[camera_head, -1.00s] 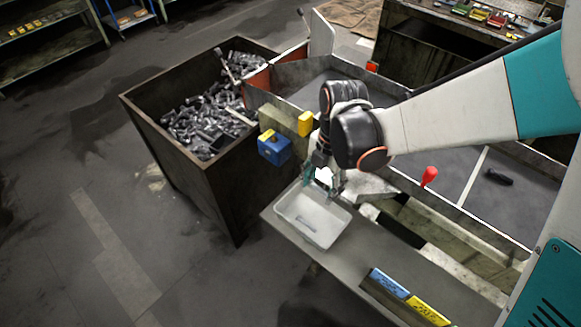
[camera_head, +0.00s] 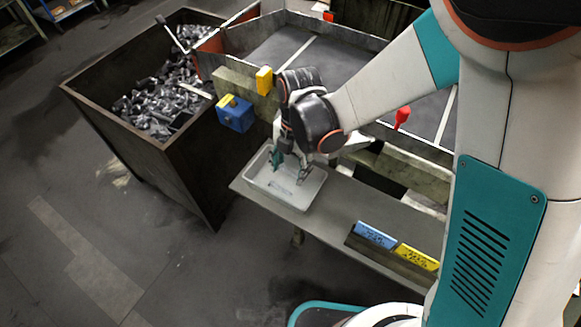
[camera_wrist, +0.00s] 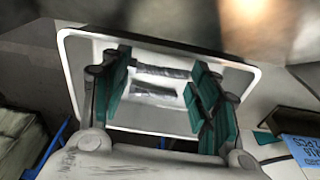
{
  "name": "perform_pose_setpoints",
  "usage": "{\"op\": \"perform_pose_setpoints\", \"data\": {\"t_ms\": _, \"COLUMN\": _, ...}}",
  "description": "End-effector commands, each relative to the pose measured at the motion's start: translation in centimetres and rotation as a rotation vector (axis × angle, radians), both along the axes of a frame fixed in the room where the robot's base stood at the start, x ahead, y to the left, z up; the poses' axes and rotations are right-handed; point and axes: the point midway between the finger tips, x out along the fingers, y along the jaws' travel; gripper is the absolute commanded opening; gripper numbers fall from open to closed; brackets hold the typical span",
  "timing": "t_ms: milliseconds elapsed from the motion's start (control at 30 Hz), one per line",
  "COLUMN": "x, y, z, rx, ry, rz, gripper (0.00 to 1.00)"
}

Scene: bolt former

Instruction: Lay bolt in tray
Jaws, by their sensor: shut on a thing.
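The light grey tray (camera_head: 262,190) lies on the grey bench at its left end. My gripper (camera_head: 290,166) is over the tray, fingers pointing down, close to its floor. In the wrist view, a dark grey bolt (camera_wrist: 162,71) spans the gap between the two teal fingers of my gripper (camera_wrist: 160,60), which are shut on it. A second bolt (camera_wrist: 153,94) shows against the tray floor, just below the first in the picture. In the head view one bolt (camera_head: 281,187) is visible in the tray. I cannot tell whether the held bolt touches the floor.
A rusty bin (camera_head: 185,165) full of bolts stands left of the bench. A blue box (camera_head: 235,117) and a yellow block (camera_head: 264,79) sit behind the tray. Blue (camera_head: 375,235) and yellow (camera_head: 417,257) signs stand at the bench front.

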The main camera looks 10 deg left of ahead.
Motion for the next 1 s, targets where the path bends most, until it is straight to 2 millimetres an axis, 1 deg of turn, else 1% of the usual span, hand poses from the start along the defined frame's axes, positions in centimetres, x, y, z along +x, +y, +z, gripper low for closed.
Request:
{"op": "perform_pose_setpoints", "data": {"t_ms": 133, "x": 0.0, "y": 0.0, "z": 0.0, "rx": 0.0, "ry": 0.0, "rz": 0.0, "gripper": 0.27}}
{"op": "perform_pose_setpoints", "data": {"t_ms": 533, "x": 0.0, "y": 0.0, "z": -1.2, "rx": 0.0, "ry": 0.0, "rz": 0.0, "gripper": 0.27}}
{"op": "perform_pose_setpoints", "data": {"t_ms": 633, "x": 0.0, "y": 0.0, "z": -1.1, "rx": 0.0, "ry": 0.0, "rz": 0.0, "gripper": 0.27}}
{"op": "perform_pose_setpoints", "data": {"t_ms": 667, "x": 0.0, "y": 0.0, "z": -1.1, "rx": 0.0, "ry": 0.0, "rz": 0.0, "gripper": 0.58}}
{"op": "perform_pose_setpoints", "data": {"t_ms": 700, "x": 0.0, "y": 0.0, "z": -1.1, "rx": 0.0, "ry": 0.0, "rz": 0.0, "gripper": 0.67}}
{"op": "perform_pose_setpoints", "data": {"t_ms": 733, "x": 0.0, "y": 0.0, "z": -1.1, "rx": 0.0, "ry": 0.0, "rz": 0.0, "gripper": 0.74}}
{"op": "perform_pose_setpoints", "data": {"t_ms": 767, "x": 0.0, "y": 0.0, "z": -1.1, "rx": 0.0, "ry": 0.0, "rz": 0.0, "gripper": 0.76}}
{"op": "perform_pose_setpoints", "data": {"t_ms": 1000, "x": 0.0, "y": 0.0, "z": -1.1, "rx": 0.0, "ry": 0.0, "rz": 0.0, "gripper": 0.76}}
